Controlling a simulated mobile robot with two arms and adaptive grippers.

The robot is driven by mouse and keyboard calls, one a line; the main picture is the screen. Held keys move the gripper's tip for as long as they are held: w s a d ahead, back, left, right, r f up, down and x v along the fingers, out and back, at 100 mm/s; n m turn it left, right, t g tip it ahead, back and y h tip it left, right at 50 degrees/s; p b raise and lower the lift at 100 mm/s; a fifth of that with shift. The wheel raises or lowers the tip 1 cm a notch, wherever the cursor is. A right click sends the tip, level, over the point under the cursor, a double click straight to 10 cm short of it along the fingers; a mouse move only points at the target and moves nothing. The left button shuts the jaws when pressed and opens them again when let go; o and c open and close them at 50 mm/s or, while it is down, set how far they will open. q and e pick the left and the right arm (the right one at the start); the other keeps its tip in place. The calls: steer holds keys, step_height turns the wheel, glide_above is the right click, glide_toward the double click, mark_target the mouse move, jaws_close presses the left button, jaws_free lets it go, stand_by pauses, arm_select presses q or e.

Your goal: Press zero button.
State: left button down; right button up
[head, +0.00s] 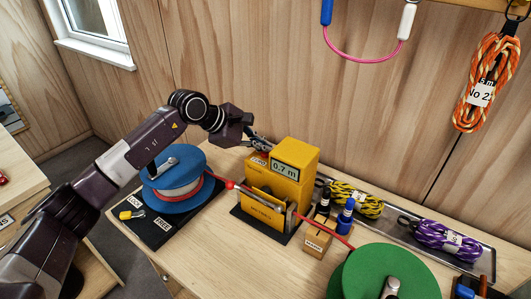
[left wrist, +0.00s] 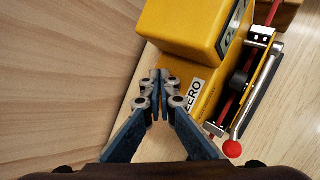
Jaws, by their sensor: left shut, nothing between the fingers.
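The yellow length meter (head: 295,184) stands on the workbench, its display reading 0.7 m; it also fills the upper middle of the left wrist view (left wrist: 185,28). A ZERO label (left wrist: 192,96) is on a lower yellow part beside the display block; it shows small in the head view (head: 259,160). I cannot make out the zero button itself; the fingers may cover it. My left gripper (head: 262,144) is shut and empty. Its fingertips (left wrist: 161,78) are over or at the meter's edge beside the label; I cannot tell whether they touch. My right gripper is not in view.
A blue spool (head: 180,190) stands left of the meter, a green spool (head: 388,272) at the front right. A red cord runs through the meter. A small wooden block (head: 318,243) holds markers. A metal tray (head: 481,258) holds rope bundles. The wooden wall is close behind.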

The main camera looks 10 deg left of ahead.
mark_target(263, 153)
arm_select(q)
steer(key=shift+f, duration=0.3)
stand_by(0.5)
steer(key=shift+r, duration=0.9)
steer(key=shift+r, duration=0.15)
steer(key=shift+r+p, duration=1.1)
steer(key=shift+r, duration=1.3)
steer(key=shift+f, duration=0.1)
